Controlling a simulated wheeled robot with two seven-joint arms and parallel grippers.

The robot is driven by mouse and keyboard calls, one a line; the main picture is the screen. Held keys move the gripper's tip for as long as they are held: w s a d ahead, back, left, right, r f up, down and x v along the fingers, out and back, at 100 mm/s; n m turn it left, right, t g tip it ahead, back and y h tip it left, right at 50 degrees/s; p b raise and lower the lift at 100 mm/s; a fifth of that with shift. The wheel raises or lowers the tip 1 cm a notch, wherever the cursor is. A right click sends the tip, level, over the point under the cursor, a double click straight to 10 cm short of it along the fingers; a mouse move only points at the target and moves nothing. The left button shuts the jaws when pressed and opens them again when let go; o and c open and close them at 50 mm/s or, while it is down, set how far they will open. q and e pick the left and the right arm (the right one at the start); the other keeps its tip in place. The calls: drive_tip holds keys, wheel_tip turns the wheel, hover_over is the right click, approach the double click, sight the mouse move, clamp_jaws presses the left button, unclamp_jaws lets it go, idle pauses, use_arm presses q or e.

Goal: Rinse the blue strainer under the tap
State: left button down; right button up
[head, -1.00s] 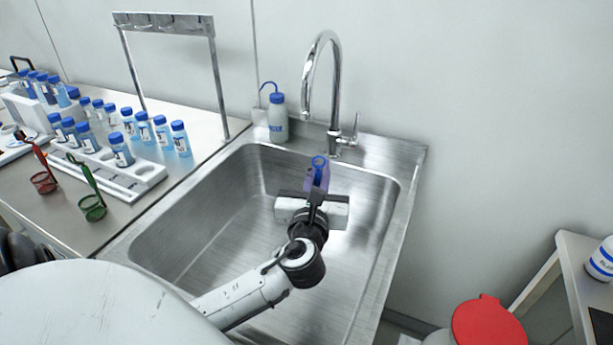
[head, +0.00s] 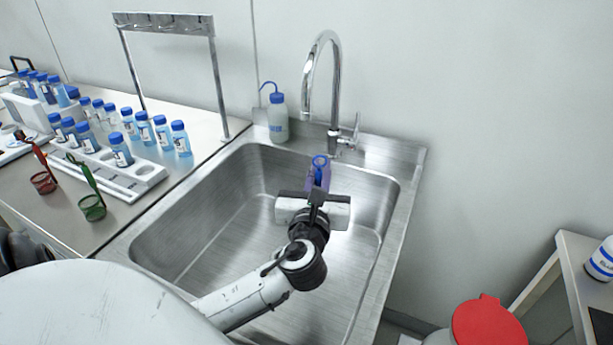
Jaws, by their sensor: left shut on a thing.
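My left gripper (head: 318,186) is over the steel sink (head: 185,232), shut on the blue strainer (head: 320,162). Only the strainer's blue ring-shaped end and a bluish-purple part show; the gripper hides the rest. The chrome tap (head: 336,85) stands at the back rim of the sink. Its curved spout ends above and slightly left of the strainer. I cannot make out any water running. My right gripper is not in view.
A wash bottle (head: 278,118) stands on the rim left of the tap. Red (head: 43,182) and green (head: 92,206) strainers and a white rack (head: 140,180) of blue-capped vials are on the left bench, beside a metal hook stand (head: 165,22). A red lid (head: 488,326) is at lower right.

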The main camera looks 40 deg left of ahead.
use_arm(q)
drive_tip(key=shift+s+d+r, duration=0.7)
drive_tip(key=shift+d+r, duration=0.1)
drive_tip(key=shift+r, duration=0.05)
drive_tip(key=shift+s+d+r, duration=0.65)
drive_tip(key=shift+d+r, duration=0.15)
drive_tip(key=shift+r, duration=0.05)
